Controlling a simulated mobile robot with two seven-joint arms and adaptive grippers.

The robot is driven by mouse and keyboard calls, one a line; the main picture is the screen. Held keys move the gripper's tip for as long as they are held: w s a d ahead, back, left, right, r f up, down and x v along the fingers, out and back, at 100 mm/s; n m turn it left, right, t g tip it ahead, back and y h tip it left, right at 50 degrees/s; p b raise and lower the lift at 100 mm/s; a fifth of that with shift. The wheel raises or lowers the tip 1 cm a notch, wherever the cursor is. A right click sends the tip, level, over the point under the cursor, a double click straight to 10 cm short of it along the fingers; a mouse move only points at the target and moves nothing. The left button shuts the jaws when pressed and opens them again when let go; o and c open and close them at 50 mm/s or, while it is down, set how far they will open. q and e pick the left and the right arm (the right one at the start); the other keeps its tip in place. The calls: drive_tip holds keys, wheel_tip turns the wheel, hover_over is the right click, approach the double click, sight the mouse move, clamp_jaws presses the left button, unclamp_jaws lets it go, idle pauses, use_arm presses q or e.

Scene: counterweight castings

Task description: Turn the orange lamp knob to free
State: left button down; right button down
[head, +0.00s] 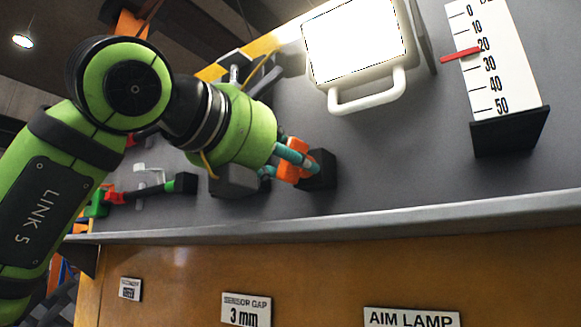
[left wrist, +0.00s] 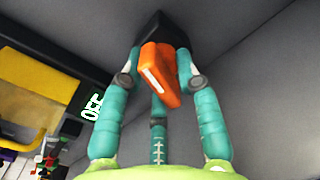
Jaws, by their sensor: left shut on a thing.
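The orange lamp knob (head: 291,174) sits on a black base (head: 322,170) on the grey panel. In the left wrist view the knob (left wrist: 160,82) has a white mark along one edge and projects from its black base (left wrist: 161,32). My left gripper (head: 299,160) is shut on the knob, with teal fingers on both sides of it. In the left wrist view the fingers of my left gripper (left wrist: 161,70) flank the knob, and a third finger shows below it. The fingers partly hide the knob in the head view. My right gripper is not in view.
A bright white lamp (head: 357,43) with a handle stands above the knob. A scale board (head: 496,60) with a red pointer is at the right. A grey ledge (head: 420,218) runs below, above an "AIM LAMP" label (head: 411,318).

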use_arm(q)
drive_tip(key=shift+a+r+n+b, duration=0.15)
drive_tip(key=shift+n+b, duration=0.2)
drive_tip(key=shift+n, duration=0.65)
drive_tip(key=shift+a+r+n+b, duration=0.1)
drive_tip(key=shift+n+b, duration=0.25)
drive_tip(key=shift+n, duration=0.65)
drive_tip(key=c, duration=1.1)
unclamp_jaws()
drive_tip(key=shift+w+f, duration=0.15)
drive_tip(key=shift+f, duration=0.05)
drive_tip(key=v, duration=1.2)
